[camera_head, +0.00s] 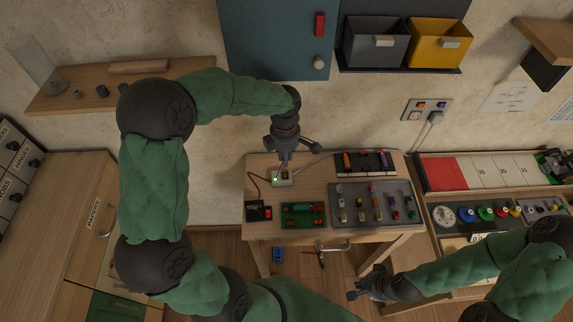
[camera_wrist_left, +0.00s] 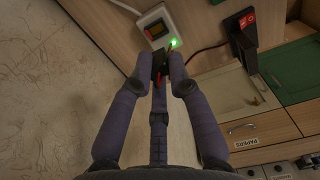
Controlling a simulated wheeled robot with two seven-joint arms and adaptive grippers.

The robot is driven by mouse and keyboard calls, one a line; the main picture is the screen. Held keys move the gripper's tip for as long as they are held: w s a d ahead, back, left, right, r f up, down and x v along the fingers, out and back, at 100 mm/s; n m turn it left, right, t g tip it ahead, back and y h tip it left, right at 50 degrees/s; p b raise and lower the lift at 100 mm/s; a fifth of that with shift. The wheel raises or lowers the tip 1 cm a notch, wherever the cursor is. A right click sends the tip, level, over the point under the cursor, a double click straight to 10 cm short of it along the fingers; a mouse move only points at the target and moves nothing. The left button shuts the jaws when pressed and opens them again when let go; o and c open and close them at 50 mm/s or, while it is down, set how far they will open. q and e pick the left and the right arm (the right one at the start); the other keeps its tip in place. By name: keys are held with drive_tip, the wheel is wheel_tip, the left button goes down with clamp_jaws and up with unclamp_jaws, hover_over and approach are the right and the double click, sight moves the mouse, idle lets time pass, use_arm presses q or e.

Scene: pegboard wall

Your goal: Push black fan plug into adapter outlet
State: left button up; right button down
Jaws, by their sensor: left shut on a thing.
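The adapter (camera_head: 283,180) is a small pale box with a green light near the back left of the small wooden table. In the left wrist view the adapter (camera_wrist_left: 154,27) has a white frame and a grey-green face, and the green light glows at its lower right. My left gripper (camera_head: 285,159) points down just above it. In the left wrist view my left gripper (camera_wrist_left: 160,66) is shut on the black plug (camera_wrist_left: 160,59). The plug is close to the adapter's near edge; I cannot tell whether its prongs enter the outlet. My right gripper (camera_head: 362,289) is low and away from the table, its fingers unclear.
A black box with a red switch (camera_head: 259,211) sits left on the table, its cable running towards the adapter. A green circuit board (camera_head: 303,215) and a grey panel (camera_head: 376,204) with several parts lie beside it. Another cable runs to the wall outlet (camera_head: 427,110).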

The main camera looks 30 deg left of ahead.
use_arm(q)
drive_tip(key=shift+w+a+f, duration=0.15)
drive_tip(key=shift+w+f, duration=0.05)
drive_tip(key=b, duration=0.3)
hover_over(285, 177)
drive_tip(key=shift+w+f, duration=0.15)
drive_tip(key=shift+f, duration=2.45)
drive_tip(key=shift+b, duration=0.45)
drive_tip(key=shift+f+b, duration=0.75)
drive_tip(key=shift+f, duration=0.2)
drive_tip(key=o, duration=0.9)
drive_tip(key=shift+c, duration=0.2)
drive_tip(key=shift+r, duration=0.1)
